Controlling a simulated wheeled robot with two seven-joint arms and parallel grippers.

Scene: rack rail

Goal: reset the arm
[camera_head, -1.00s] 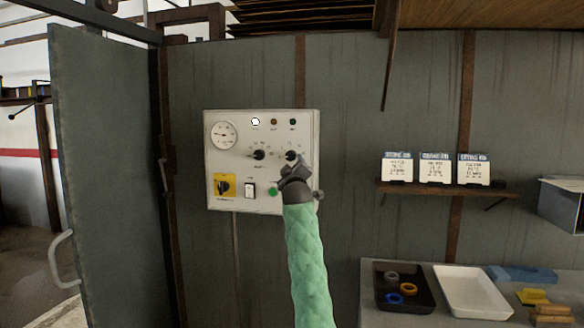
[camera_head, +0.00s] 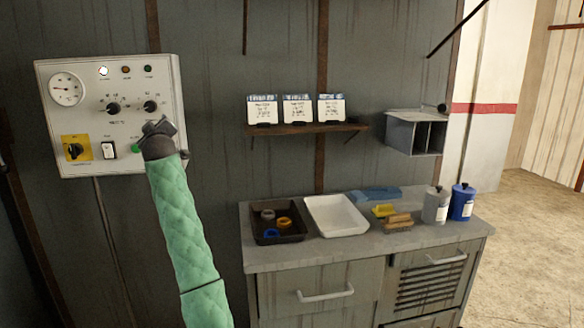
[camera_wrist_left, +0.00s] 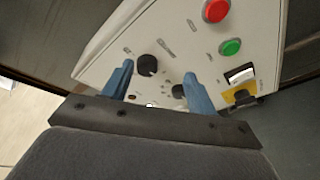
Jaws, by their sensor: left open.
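The control box (camera_head: 60,115) is a pale panel on the grey wall at the left of the head view. It carries a round gauge (camera_head: 67,89), two black knobs, a yellow-backed rotary switch (camera_head: 76,148), a rocker switch (camera_head: 108,150) and a partly hidden green button (camera_head: 135,148). My left gripper (camera_head: 158,127), on the green-sleeved arm, is in front of the panel just below the right knob (camera_head: 150,106). In the left wrist view its blue fingers (camera_wrist_left: 157,77) are open, with a black knob (camera_wrist_left: 147,65) seen between them; contact is unclear. My right gripper is not in view.
A shelf (camera_head: 310,128) with three cards hangs right of the box. Below is a counter (camera_head: 290,256) with a dark tray (camera_head: 270,238) of rings, a white tray (camera_head: 322,228), a grey bottle (camera_head: 435,205) and a blue bottle (camera_head: 462,202). Open floor lies at far right.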

